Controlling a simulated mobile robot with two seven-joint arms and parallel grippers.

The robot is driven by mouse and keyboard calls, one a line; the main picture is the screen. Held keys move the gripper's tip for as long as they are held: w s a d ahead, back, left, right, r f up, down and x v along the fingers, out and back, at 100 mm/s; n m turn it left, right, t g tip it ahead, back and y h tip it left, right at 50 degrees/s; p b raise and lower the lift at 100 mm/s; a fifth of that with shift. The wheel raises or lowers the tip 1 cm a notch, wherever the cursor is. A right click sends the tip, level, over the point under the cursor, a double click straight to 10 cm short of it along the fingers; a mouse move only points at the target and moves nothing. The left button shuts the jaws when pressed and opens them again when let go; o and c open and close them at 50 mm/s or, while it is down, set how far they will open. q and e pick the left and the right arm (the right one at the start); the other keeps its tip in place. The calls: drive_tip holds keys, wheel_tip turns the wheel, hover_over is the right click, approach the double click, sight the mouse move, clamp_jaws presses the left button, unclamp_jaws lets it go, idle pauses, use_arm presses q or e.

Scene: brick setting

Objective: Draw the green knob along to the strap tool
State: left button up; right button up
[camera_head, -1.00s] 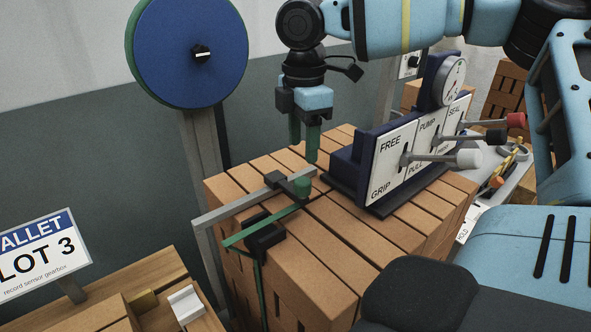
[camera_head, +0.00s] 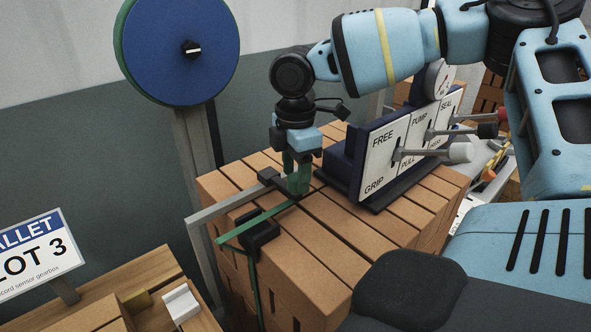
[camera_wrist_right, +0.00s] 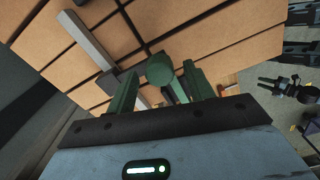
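The green knob (camera_wrist_right: 160,68) sits at the end of a dark arm from a small black slider (camera_head: 268,176) on a grey rail (camera_head: 225,206). My right gripper (camera_head: 297,182) points down at the knob, its green fingers largely hiding it in the head view. In the right wrist view, my right gripper (camera_wrist_right: 160,85) is open, with the knob between its fingers and gaps on both sides. The strap tool appears to be the black block (camera_head: 262,231) on the green strap (camera_head: 240,226), nearer and left of the knob. My left gripper is not seen in the head view.
The brick stack (camera_head: 335,240) lies under the rail and strap. A panel of levers (camera_head: 395,150) stands close right of my right gripper. A blue disc (camera_head: 180,50) on a post stands behind left. A lot sign (camera_head: 35,255) is front left.

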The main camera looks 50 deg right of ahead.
clamp_jaws()
drive_tip(key=d+p, duration=0.1)
drive_tip(key=d, duration=0.8)
drive_tip(key=shift+s, duration=0.45)
drive_tip(key=shift+r, duration=0.1)
drive_tip(key=shift+o, duration=0.3)
unclamp_jaws()
drive_tip(key=shift+d, duration=0.15)
